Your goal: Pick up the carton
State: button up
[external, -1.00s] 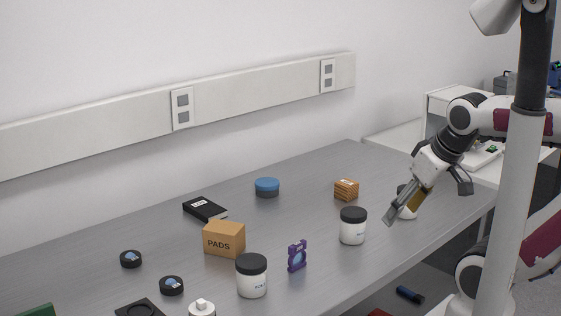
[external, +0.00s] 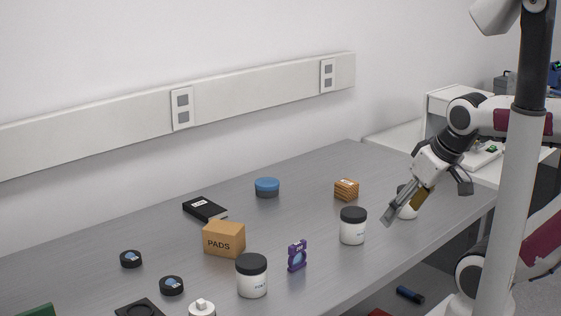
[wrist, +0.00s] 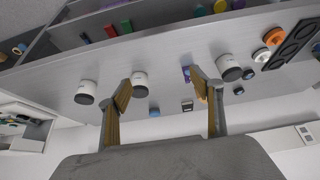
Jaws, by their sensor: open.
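The carton (external: 224,240) is a tan box marked PADS, standing upright near the middle of the grey table in the external view. In the wrist view a small tan-orange part by the right finger looks like the carton, mostly hidden. My gripper (external: 403,207) is open and empty, angled down above the right part of the table, well to the right of the carton. Its two fingers also show spread apart in the wrist view (wrist: 163,88).
White jars with black lids (external: 353,226) (external: 252,276) and a purple part (external: 297,256) stand along the front. A black notebook (external: 205,210) lies behind the carton. A blue tin (external: 267,187) and a small brown stack (external: 346,190) are further back. Another white jar is partly behind my gripper.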

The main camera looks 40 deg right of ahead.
jog(key=shift+w, duration=0.15)
jog(key=w+r+t, duration=0.2)
jog(key=w, duration=1.3)
jog(key=n+t+y, duration=0.4)
jog(key=n+y, duration=0.2)
send_over(214, 224)
jog(key=s+d, duration=0.1)
jog(key=s, duration=0.1)
notch_tip(214, 224, down, 9)
jog(key=shift+d+f, duration=0.1)
jog(key=shift+d, duration=0.05)
jog(key=shift+w+a+f+y, duration=0.15)
jog(key=shift+a+y, duration=0.15)
jog(key=shift+f, duration=2.95)
jog(key=shift+f, duration=0.1)
